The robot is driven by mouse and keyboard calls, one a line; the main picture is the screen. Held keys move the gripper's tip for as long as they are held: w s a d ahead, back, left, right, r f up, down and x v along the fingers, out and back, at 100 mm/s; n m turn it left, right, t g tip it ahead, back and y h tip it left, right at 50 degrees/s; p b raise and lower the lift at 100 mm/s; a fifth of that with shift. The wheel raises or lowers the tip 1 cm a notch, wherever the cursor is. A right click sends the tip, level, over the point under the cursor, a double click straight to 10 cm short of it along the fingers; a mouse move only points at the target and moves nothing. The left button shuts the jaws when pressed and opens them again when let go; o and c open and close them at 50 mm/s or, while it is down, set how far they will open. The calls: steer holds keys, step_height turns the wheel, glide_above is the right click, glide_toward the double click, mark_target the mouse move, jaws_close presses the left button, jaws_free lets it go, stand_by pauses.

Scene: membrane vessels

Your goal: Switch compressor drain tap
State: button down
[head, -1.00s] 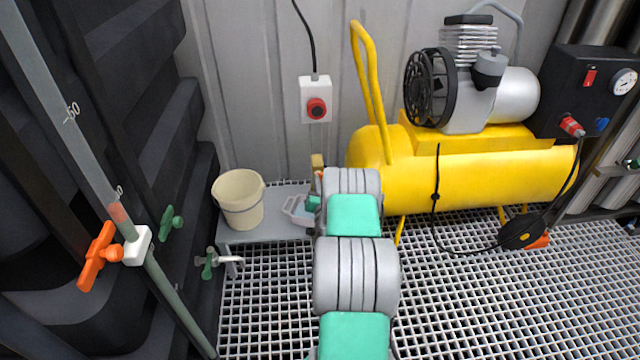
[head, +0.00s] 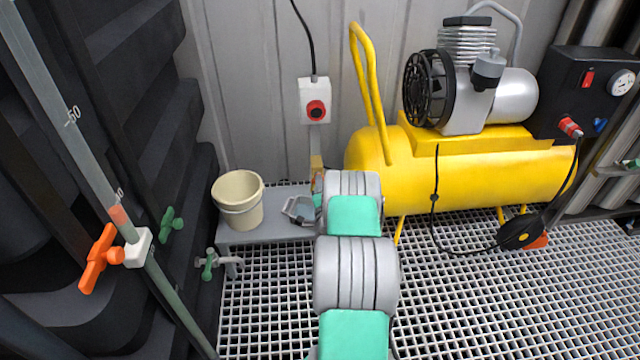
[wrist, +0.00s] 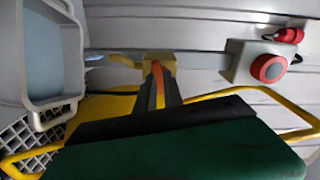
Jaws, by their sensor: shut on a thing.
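A small brass-coloured block (wrist: 159,64) with an orange strip (wrist: 157,84) shows in the wrist view, in front of the yellow tank; it looks like the drain tap. My gripper (wrist: 157,78) is shut on the orange strip, its narrow grey fingers on either side. In the head view the brass block (head: 316,162) shows just past my arm, left of the yellow compressor (head: 470,180). My arm hides the fingers there. A grey strip (head: 315,139) stands above the block. I cannot tell how the tap is set.
A cream bucket (head: 239,208) and a small grey tray (head: 298,209) stand on a grey slab (head: 265,230). Orange and green valve handles are at left. The grating (head: 270,310) in front is clear.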

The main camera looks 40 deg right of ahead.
steer(key=shift+m, duration=1.3)
steer(key=c, duration=1.5)
jaws_free()
steer(key=shift+o, duration=0.2)
steer(key=shift+s, duration=0.1)
steer(key=v, duration=0.7)
steer(key=shift+s+a, duration=0.2)
steer(key=shift+s, duration=0.05)
steer(key=shift+r, duration=0.1)
